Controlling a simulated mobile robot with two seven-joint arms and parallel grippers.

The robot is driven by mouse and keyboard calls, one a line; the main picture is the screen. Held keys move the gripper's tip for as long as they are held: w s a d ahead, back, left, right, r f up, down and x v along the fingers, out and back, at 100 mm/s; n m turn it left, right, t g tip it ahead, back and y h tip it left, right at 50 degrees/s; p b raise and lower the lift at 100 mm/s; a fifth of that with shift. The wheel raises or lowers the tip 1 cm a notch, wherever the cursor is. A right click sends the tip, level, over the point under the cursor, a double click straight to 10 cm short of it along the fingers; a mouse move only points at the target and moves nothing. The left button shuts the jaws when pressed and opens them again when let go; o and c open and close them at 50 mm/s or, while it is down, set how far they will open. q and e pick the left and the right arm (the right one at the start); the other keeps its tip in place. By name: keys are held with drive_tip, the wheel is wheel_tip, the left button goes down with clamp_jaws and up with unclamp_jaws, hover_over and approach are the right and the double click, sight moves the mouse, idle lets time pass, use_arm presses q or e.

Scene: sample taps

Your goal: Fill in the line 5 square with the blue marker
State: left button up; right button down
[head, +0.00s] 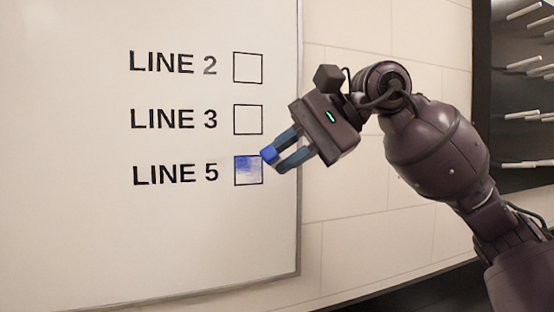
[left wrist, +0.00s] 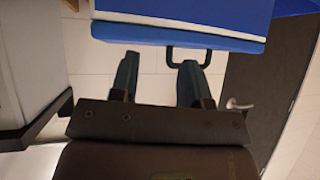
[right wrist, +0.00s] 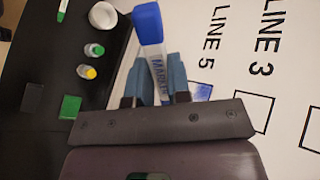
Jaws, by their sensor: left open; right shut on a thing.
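The line 5 square (head: 248,170) on the whiteboard (head: 70,200) is coloured blue unevenly, darker at the upper left and paler lower down. It shows partly in the right wrist view (right wrist: 203,92), beyond the fingers. My right gripper (head: 275,163) is shut on the blue marker (right wrist: 158,68), just right of the square in the head view. The marker has a white body with lettering and a blue end. I cannot tell whether its tip touches the board. My left gripper (left wrist: 157,70) is open and empty, seen only in its wrist view.
The line 2 square (head: 248,67) and line 3 square (head: 248,119) are blank. A dark rack (head: 500,110) with white rods is at the right. The right wrist view shows small bottles (right wrist: 92,50) on a dark surface. A blue object (left wrist: 180,35) is ahead of my left gripper.

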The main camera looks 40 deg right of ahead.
drive_tip(key=shift+w+a+n+g+y+p, duration=0.15)
drive_tip(key=shift+a+n+g+y+p, duration=0.15)
drive_tip(key=shift+a+n+p, duration=0.6)
use_arm(q)
wheel_tip(320, 180, up, 7)
drive_tip(key=w+p, duration=0.1)
drive_tip(key=p, duration=0.2)
drive_tip(key=shift+w+r+t, duration=0.15)
drive_tip(key=shift+w+t, duration=0.15)
drive_tip(key=shift+t, duration=0.1)
use_arm(e)
drive_tip(key=w+a+f+n, duration=0.1)
drive_tip(key=w+f, duration=0.2)
drive_tip(key=w, duration=0.4)
drive_tip(key=shift+w+a+f+g+y, duration=0.15)
drive_tip(key=shift+w+a+g+y, duration=0.15)
drive_tip(key=shift+w, duration=0.1)
use_arm(q)
drive_tip(key=shift+f, duration=0.3)
use_arm(e)
drive_tip(key=shift+w+d, duration=0.3)
drive_tip(key=shift+w, duration=0.5)
